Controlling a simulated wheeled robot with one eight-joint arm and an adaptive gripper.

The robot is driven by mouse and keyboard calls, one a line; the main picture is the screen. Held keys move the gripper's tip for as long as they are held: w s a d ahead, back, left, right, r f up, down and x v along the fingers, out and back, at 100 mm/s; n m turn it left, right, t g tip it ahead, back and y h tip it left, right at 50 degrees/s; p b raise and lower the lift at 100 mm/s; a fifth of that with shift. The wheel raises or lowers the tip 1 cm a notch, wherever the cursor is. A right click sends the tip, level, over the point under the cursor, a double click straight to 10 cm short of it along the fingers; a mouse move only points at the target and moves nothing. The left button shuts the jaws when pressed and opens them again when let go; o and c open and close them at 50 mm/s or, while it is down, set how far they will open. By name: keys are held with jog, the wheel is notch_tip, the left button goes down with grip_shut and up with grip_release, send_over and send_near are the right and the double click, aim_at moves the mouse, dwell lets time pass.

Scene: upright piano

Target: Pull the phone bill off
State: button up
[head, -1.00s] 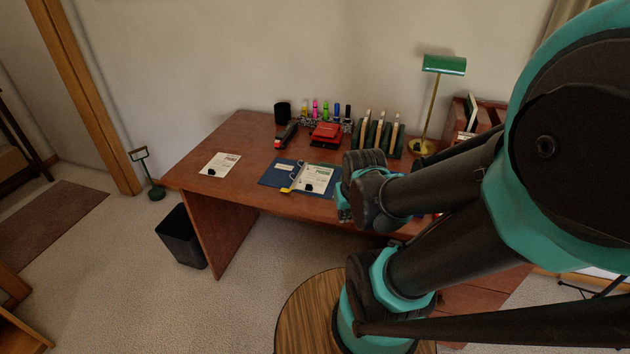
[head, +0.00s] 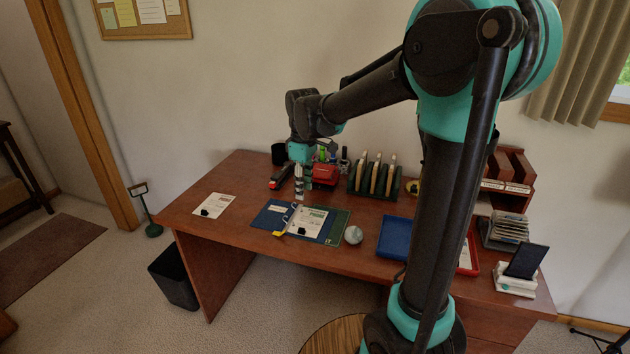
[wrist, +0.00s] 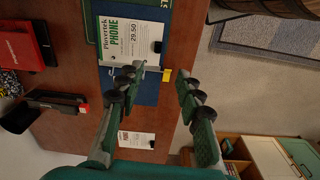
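The phone bill (head: 310,218) is a white sheet with green print lying on the right side of an open blue binder (head: 270,216) on the desk. In the wrist view the bill (wrist: 130,38) reads "PHONE" and "29.50", with a black clip (wrist: 157,47) at its edge. A silver ring mechanism and a yellow tab (wrist: 167,75) show at the binder. My gripper (head: 299,195) points down above the binder, near its middle.
Another clipped sheet (head: 214,205) lies left on the desk (head: 185,222). A bin (head: 174,277) is on the floor.

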aim_at(302, 229)
jog(key=shift+n, duration=0.5)
jog(key=f, duration=1.1)
jog(key=w+a+f, duration=0.1)
jog(key=f, duration=0.4)
jog(key=shift+w+f, duration=0.1)
jog(key=shift+f, duration=0.15)
jog(key=shift+c, duration=0.5)
grip_shut()
